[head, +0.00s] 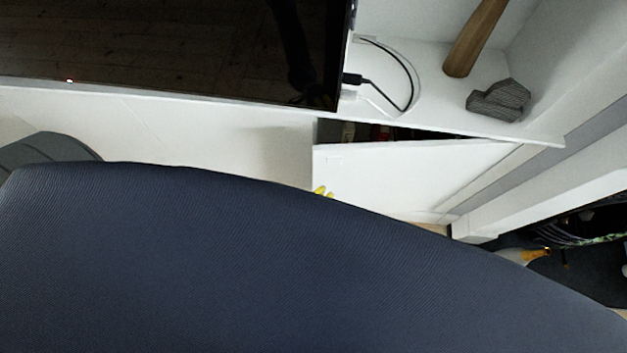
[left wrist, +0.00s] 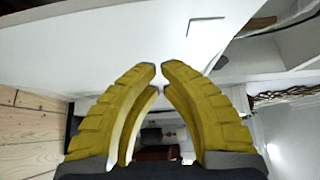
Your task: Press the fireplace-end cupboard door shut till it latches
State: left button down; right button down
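The white cupboard door (head: 400,175) at the fireplace end of the low white cabinet stands ajar in the head view. A dark gap runs along its top edge, with its wide end at the left. My left gripper (head: 323,191) shows only as yellow fingertips by the door's lower left; a dark blue shape hides the rest. In the left wrist view, the yellow fingers (left wrist: 159,69) are drawn together with their tips nearly meeting and nothing between them. A white panel (left wrist: 100,45), apparently the door, lies beyond the tips; contact cannot be told. My right gripper is not in view.
A large dark blue ribbed surface (head: 280,270) fills the foreground. A black screen (head: 180,50) stands on the cabinet top, with a black cable (head: 408,85), a grey block (head: 499,98) and a wooden object (head: 474,40). The white fireplace surround (head: 540,190) is at the right.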

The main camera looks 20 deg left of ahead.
pick_arm(q)
jog(key=shift+w+a, duration=0.2)
jog(key=shift+w, duration=0.6)
jog(key=shift+w+a, duration=0.15)
jog(key=shift+w, duration=0.6)
jog(key=shift+w+a, duration=0.2)
jog(key=shift+w, duration=0.6)
